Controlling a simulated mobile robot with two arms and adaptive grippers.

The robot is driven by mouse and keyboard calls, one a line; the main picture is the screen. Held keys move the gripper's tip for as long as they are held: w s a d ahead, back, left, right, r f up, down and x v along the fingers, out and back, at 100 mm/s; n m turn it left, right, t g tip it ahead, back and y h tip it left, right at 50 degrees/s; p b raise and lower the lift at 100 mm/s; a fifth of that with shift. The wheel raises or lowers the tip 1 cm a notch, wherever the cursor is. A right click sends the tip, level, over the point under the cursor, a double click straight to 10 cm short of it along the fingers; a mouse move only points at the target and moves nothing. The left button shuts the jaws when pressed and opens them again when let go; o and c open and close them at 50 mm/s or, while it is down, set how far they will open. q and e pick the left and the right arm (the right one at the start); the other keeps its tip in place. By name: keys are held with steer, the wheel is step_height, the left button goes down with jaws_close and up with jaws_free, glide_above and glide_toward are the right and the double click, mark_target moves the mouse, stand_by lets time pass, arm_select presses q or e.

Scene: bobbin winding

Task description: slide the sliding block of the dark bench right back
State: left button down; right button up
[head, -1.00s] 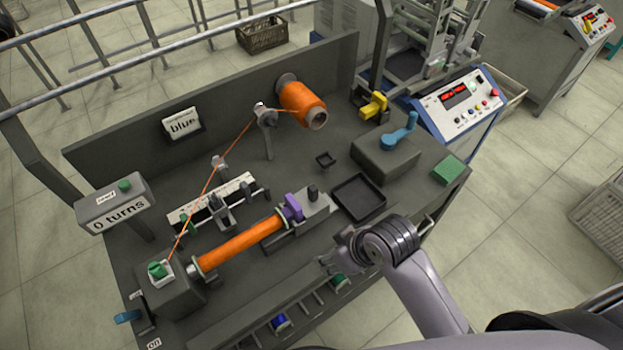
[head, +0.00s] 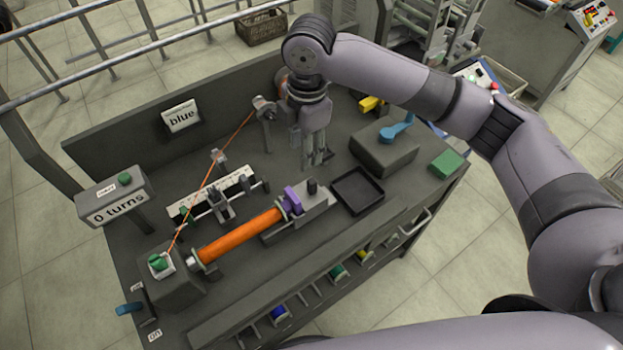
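The dark bench (head: 245,312) fills the middle of the head view. Its sliding block, a grey block (head: 321,200) with a dark upright knob (head: 312,187) and a purple part (head: 293,200), sits at the right end of the orange-wound bobbin (head: 240,238). The purple part appears to meet the bobbin's end. My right gripper (head: 318,163) points down just above and behind the knob, apart from it. Its fingers look close together, but I cannot tell whether they are open or shut. My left gripper is not in view.
A black tray (head: 378,203) lies right of the block. A grey box with a blue crank (head: 396,131) and a green pad (head: 445,163) stand farther right. An orange thread (head: 207,182) runs across the bench. My arm mostly hides the orange spool.

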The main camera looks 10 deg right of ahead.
mark_target(312, 181)
steer(key=shift+h, duration=0.3)
steer(key=f+p, duration=0.1)
steer(key=f, duration=0.4)
steer(key=d+f+p, duration=0.1)
steer(key=f, duration=0.4)
steer(key=w+d+f+p, duration=0.1)
steer(key=f, duration=0.3)
steer(key=shift+w+f, duration=0.1)
steer(key=shift+f, duration=0.3)
jaws_close()
